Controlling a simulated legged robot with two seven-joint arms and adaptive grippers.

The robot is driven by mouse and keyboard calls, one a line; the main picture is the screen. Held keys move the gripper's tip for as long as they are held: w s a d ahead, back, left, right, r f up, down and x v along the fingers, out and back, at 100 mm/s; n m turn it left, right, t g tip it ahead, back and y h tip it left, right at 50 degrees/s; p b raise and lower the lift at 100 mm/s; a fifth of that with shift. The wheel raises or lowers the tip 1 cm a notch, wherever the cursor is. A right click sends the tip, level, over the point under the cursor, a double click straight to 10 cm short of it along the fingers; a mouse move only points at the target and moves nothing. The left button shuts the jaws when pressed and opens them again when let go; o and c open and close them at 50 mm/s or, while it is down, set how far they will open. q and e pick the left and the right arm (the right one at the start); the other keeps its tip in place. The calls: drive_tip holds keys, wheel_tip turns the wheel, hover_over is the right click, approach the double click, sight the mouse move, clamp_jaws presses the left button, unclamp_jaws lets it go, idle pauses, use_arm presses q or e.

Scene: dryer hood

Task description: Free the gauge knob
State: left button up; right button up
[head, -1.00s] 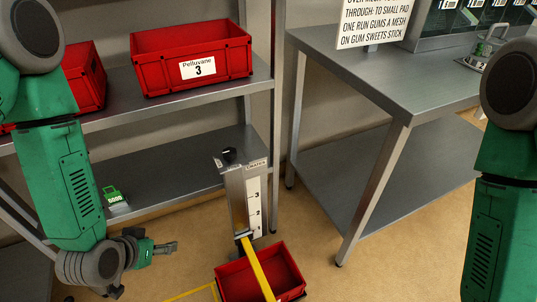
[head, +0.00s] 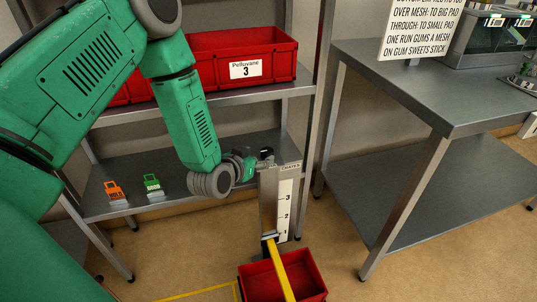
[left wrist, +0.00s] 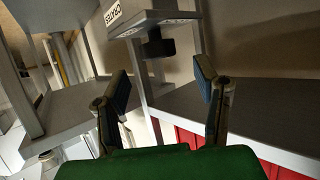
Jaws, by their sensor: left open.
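The gauge knob (head: 266,153) is a small black knob on top of the upright grey gauge (head: 268,195), which carries a scale with numbers. My left gripper (head: 259,163) is at the gauge top, close beside the knob, and partly hides that area. In the left wrist view the black knob (left wrist: 157,46) sits against the gauge's labelled top plate (left wrist: 150,17). There the open left fingers (left wrist: 163,86) stand apart, with the knob a little beyond the tips and between them in the picture. My right gripper is out of view.
A yellow bar (head: 283,275) runs from the gauge's foot over a red bin (head: 311,272). An orange tag (head: 115,191) and a green tag (head: 152,185) stand on the lower shelf (head: 180,190). A steel table (head: 440,90) stands at right, with floor between.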

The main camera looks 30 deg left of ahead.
sight(265, 152)
use_arm(q)
drive_tip(key=b+x, duration=0.1)
drive_tip(key=x, duration=0.5)
drive_tip(key=c, duration=1.2)
